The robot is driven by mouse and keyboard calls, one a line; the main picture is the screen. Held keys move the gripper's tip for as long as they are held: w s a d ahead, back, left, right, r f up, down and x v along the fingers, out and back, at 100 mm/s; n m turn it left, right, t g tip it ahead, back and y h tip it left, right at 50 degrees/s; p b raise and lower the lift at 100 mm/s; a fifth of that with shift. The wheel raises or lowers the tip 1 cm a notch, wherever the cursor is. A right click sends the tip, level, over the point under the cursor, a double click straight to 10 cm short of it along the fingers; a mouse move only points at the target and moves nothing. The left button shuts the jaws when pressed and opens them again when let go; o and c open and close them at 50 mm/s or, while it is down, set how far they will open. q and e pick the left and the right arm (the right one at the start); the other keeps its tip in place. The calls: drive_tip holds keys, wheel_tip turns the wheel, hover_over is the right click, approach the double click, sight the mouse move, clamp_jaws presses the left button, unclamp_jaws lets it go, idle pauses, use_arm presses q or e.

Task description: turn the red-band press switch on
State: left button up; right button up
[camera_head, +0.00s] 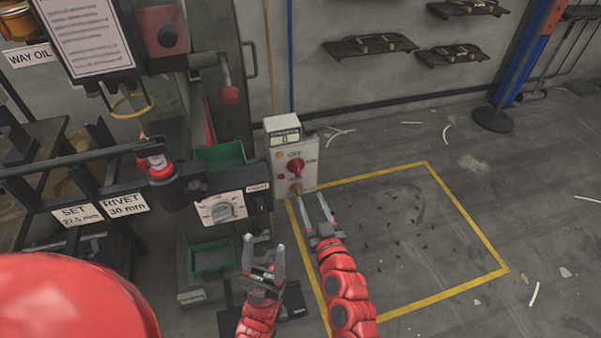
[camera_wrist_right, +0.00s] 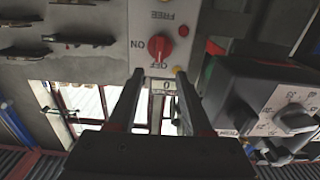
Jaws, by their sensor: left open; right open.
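A pale grey switch box (camera_head: 281,181) with a red rotary knob (camera_head: 295,168) stands beside the press. OFF is printed above the knob and ON to its right. The knob also shows in the right wrist view (camera_wrist_right: 160,48), where the box is upside down; its exact pointing is too small to tell. The press has a red band (camera_head: 160,168) on its dark ram. My right gripper (camera_head: 311,201) is open and empty, just below the box in the head view. In the wrist view its fingertips (camera_wrist_right: 159,76) sit apart, short of the knob. My left gripper (camera_head: 265,246) is open and empty, lower left.
A black control panel with a grey dial (camera_head: 221,210) juts out left of the box. A yellow-outlined floor area (camera_head: 400,235) to the right is open apart from small debris. Wall shelves (camera_head: 370,46) hang at the back.

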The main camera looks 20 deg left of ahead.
sight(299, 171)
drive_tip(key=x, duration=1.1)
clamp_jaws()
